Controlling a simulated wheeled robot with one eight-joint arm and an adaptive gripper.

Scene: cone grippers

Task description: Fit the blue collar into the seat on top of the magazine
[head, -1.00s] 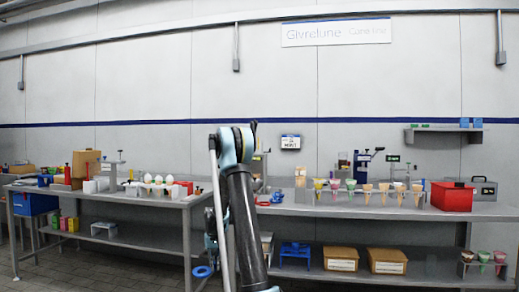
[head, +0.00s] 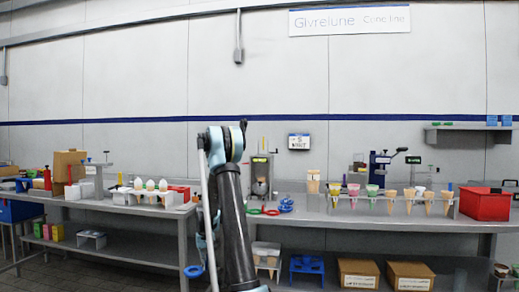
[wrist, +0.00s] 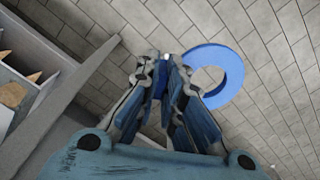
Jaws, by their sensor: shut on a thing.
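The blue collar (wrist: 231,66) is a flat ring at the fingertips of my gripper (wrist: 165,62) in the wrist view. The fingers are shut on its left edge, and the ring sticks out to the right above the tiled floor. In the head view the collar (head: 187,271) shows low, left of my arm, in front of the left bench's end; my gripper is hidden there. A metal machine (head: 260,175) with a green display stands on the right bench, just right of my arm. I cannot tell whether it is the magazine, and no seat is clear.
Red, green and blue rings (head: 286,205) lie on the right bench (head: 400,219). Cones in a rack and a red box (head: 484,204) stand farther right. The left bench (head: 130,207) holds white-topped cones. Brown boxes (head: 410,276) are on the lower shelf. A floor gap separates the benches.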

